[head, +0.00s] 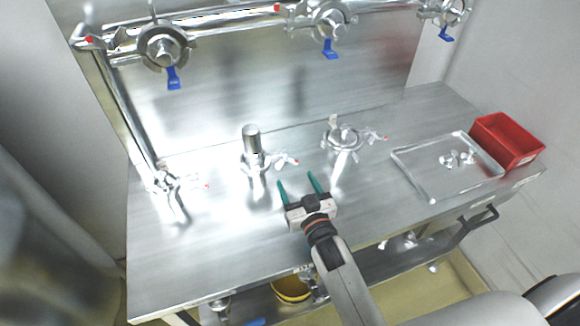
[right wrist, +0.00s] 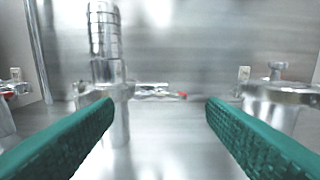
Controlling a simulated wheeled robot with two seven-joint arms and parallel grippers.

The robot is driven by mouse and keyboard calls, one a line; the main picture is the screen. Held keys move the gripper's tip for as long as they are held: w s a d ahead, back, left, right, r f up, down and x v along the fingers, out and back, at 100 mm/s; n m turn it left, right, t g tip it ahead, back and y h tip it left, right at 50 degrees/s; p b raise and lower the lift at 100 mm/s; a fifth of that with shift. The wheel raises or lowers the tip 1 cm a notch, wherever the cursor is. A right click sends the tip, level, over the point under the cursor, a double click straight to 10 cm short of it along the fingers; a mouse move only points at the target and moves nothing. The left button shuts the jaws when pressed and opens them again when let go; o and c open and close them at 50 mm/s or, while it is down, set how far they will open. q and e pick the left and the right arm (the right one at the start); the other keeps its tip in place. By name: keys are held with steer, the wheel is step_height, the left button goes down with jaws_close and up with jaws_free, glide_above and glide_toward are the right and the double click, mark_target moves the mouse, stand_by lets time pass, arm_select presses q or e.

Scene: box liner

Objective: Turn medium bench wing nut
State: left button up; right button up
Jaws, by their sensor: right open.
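The medium bench fitting (head: 254,160) is a steel clamp around an upright pipe stub in the middle of the steel bench. Its wing nut (head: 284,161), with a red tip, sticks out on its right side. In the right wrist view the fitting's ribbed stub (right wrist: 105,40) stands left of centre, and the red-tipped wing nut (right wrist: 165,92) lies between the fingers, farther off. My right gripper (head: 297,180) is open and empty, its green fingers just in front of the wing nut and apart from it. My left gripper is not in view.
A larger clamp (head: 343,138) stands to the right and a smaller one (head: 165,182) to the left. A clear tray (head: 432,184) with loose metal parts and a red bin (head: 510,140) are at the right. Pipes with blue-handled valves (head: 172,78) run above the back.

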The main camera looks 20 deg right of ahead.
mark_target(288, 167)
steer(key=w, duration=0.4)
steer(key=shift+w+a, duration=0.1)
steer(key=shift+w, duration=0.25)
steer(key=shift+w+f, duration=0.1)
steer(key=shift+w, duration=0.3)
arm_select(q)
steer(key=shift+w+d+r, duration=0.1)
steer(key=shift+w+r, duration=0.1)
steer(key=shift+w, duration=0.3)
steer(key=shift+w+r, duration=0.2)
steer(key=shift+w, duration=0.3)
arm_select(e)
steer(key=c, duration=0.7)
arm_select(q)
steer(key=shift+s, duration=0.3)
